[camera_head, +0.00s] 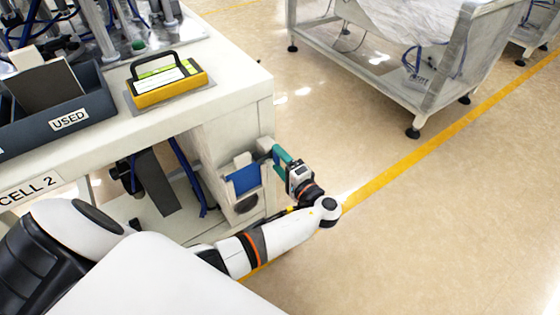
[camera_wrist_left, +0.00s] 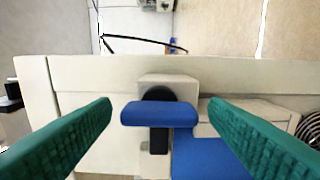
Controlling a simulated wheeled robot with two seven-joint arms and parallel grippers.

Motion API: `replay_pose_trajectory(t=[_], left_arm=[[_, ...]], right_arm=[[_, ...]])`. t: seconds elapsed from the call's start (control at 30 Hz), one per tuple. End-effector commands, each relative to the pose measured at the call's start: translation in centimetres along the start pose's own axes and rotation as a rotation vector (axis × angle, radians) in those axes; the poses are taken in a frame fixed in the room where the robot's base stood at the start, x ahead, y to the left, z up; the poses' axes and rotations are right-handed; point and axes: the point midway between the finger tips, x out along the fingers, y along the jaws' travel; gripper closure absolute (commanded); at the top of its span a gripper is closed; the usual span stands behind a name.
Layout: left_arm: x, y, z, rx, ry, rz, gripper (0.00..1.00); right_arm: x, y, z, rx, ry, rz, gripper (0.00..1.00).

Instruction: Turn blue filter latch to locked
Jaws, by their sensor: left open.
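The blue filter latch (camera_wrist_left: 158,114) shows in the left wrist view as a blue bar lying crosswise in the picture, in front of a dark round hub on a pale block. My left gripper (camera_wrist_left: 160,102) is open, with one green finger on each side of the latch and a visible gap at both ends. A blue panel (camera_wrist_left: 208,158) lies just below and right of the latch. In the head view my left gripper (camera_head: 281,156) is at the cell's lower right side, beside the blue panel (camera_head: 243,179); I cannot make out the latch there. My right gripper is not in view.
The cell bench (camera_head: 235,85) stands above the latch area, carrying a yellow case (camera_head: 168,86) with a black handle and a dark bin (camera_head: 70,112) marked USED. Blue hoses (camera_head: 190,175) hang underneath. The floor to the right is open up to a metal cart (camera_head: 425,100).

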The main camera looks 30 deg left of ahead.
Motion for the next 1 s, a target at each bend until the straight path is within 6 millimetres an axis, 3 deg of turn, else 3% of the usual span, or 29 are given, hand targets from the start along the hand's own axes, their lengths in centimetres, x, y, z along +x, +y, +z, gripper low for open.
replay_pose_trajectory(t=[0.4, 0.6, 1.0], left_arm=[[-7.9, -0.1, 0.0, 0.001, -0.002, -0.006, 0.31], [-10.9, -0.1, 0.0, 0.001, -0.001, -0.004, 0.31], [-11.8, -0.1, 0.0, 0.000, -0.001, -0.002, 0.31]], right_arm=[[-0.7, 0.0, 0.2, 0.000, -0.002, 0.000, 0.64], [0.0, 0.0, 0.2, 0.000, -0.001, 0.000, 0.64], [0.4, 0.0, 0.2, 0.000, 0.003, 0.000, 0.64]])
